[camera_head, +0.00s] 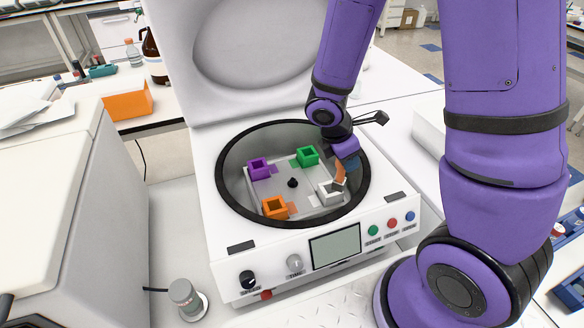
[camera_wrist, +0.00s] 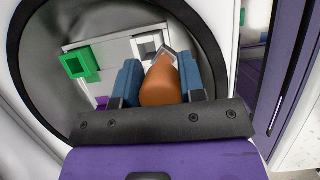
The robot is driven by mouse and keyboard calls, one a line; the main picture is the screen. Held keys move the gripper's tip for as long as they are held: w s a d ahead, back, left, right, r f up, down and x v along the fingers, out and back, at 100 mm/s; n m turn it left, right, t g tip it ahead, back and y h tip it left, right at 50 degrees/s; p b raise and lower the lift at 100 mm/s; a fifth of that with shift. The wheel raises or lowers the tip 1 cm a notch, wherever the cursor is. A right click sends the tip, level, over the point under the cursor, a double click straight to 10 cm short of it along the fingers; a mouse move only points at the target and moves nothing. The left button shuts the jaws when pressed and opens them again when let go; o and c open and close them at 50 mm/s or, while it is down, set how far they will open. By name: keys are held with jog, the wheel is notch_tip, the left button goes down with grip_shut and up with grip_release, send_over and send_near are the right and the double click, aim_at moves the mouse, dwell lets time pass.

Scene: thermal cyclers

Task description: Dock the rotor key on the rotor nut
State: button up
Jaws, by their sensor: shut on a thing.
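The rotor key (camera_head: 340,173) has an orange-brown handle. It also shows in the wrist view (camera_wrist: 161,84), with a grey metal end pointing away from me. My gripper (camera_head: 343,158) reaches down into the centrifuge bowl at its right side. In the wrist view its blue fingers (camera_wrist: 160,80) are shut on the handle. The rotor nut (camera_head: 292,183) is a small black knob at the middle of the rotor plate, left of the key and apart from it. I cannot make out the nut in the wrist view. The key is above or beside the white bucket (camera_head: 328,193); contact is unclear.
Purple (camera_head: 258,168), green (camera_head: 307,156) and orange (camera_head: 275,207) buckets stand on the rotor around the nut. The dark bowl rim (camera_head: 228,201) surrounds them. The raised lid (camera_head: 262,45) stands behind. A small grey-capped container (camera_head: 184,294) stands at the front left.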

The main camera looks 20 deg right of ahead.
jog(key=w+a+f, duration=0.5)
jog(key=w+a, duration=0.3)
jog(key=w, duration=0.4)
jog(key=shift+a, duration=0.3)
jog(key=shift+w+f, duration=0.1)
jog(key=shift+f, duration=0.45)
jog(key=o, duration=1)
jog(key=v, duration=1.3)
jog(key=shift+d+r, duration=0.2)
jog(key=shift+d, duration=0.1)
